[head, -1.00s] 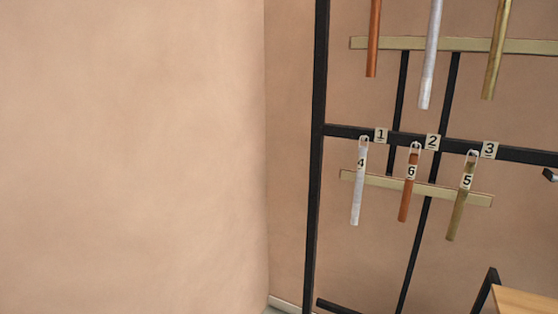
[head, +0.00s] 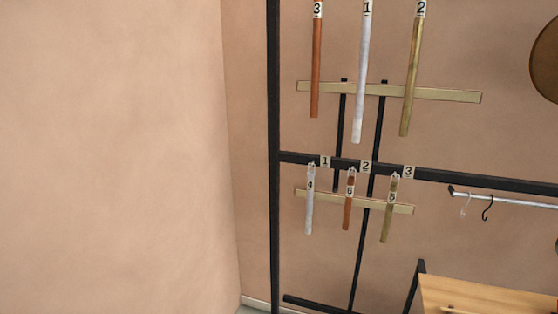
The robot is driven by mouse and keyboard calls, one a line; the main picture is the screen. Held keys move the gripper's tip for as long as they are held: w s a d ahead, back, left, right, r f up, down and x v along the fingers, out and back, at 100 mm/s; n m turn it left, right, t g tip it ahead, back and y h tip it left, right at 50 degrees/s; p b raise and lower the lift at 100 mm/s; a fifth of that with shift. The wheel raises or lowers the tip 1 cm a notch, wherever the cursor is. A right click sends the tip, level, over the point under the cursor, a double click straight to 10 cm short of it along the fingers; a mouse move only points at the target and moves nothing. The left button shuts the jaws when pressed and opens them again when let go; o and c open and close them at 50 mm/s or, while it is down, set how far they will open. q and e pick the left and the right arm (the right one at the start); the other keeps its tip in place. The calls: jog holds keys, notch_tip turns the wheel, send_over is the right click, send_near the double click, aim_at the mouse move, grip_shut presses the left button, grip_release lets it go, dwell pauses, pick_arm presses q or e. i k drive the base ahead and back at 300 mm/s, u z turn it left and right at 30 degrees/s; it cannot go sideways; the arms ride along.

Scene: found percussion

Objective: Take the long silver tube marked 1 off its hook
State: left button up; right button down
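The long silver tube marked 1 (head: 361,75) hangs in the upper row, between a copper tube marked 3 (head: 316,70) on its left and a brass tube marked 2 (head: 412,75) on its right. It hangs nearly upright in front of a pale wooden bar (head: 459,96). Its top end and hook are cut off by the upper edge of the view. Neither of my grippers is in view.
Below hang shorter tubes: silver 4 (head: 309,205), copper 6 (head: 348,205) and brass 5 (head: 388,218), under a black rail (head: 450,177) with number tags. A hook rail (head: 520,201), wooden surface (head: 490,296) and round brown disc (head: 547,60) stand right. A bare wall (head: 110,150) fills the left.

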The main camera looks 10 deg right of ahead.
aim_at(367, 6)
jog(key=u, duration=0.55)
jog(key=i, duration=1.15)
jog(key=z, duration=0.75)
jog(key=i, duration=0.5)
jog(key=z, duration=0.6)
